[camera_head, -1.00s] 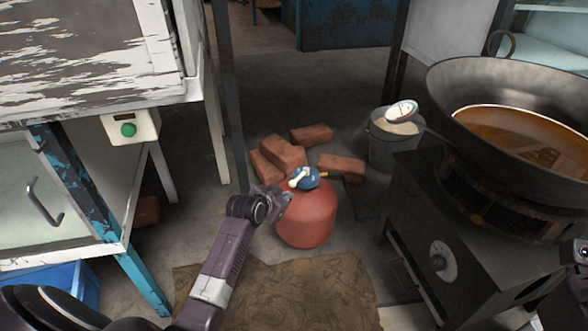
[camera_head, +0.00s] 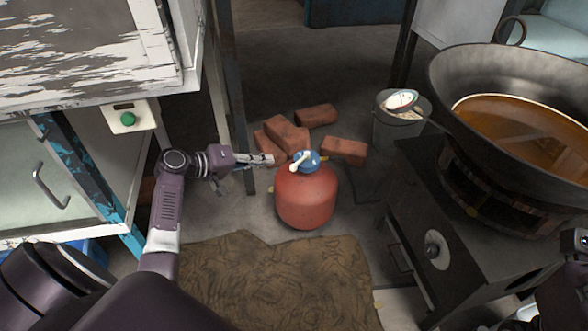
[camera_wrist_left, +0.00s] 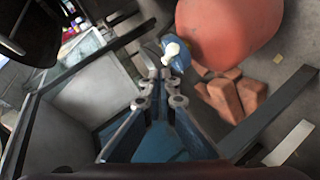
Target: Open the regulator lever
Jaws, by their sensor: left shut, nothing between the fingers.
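The red gas cylinder (camera_head: 307,197) stands on the floor in the middle of the head view. On its top sits a blue regulator (camera_head: 309,160) with a pale lever (camera_head: 296,165) that slants down to the left. My left gripper (camera_head: 270,160) is shut and empty, just left of the lever, with a small gap that is hard to judge. In the left wrist view the closed fingers (camera_wrist_left: 165,80) lie below the lever's pale knob (camera_wrist_left: 172,49), with the cylinder (camera_wrist_left: 225,25) above right. My right gripper is hidden; only part of my right arm shows at the right edge.
Several bricks (camera_head: 287,133) lie behind the cylinder. A bucket (camera_head: 398,128) stands beyond at right, by a stove (camera_head: 440,215) bearing a large pan (camera_head: 470,65). A brown mat (camera_head: 280,285) lies in front. A cabinet post (camera_head: 232,100) rises close behind my left gripper.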

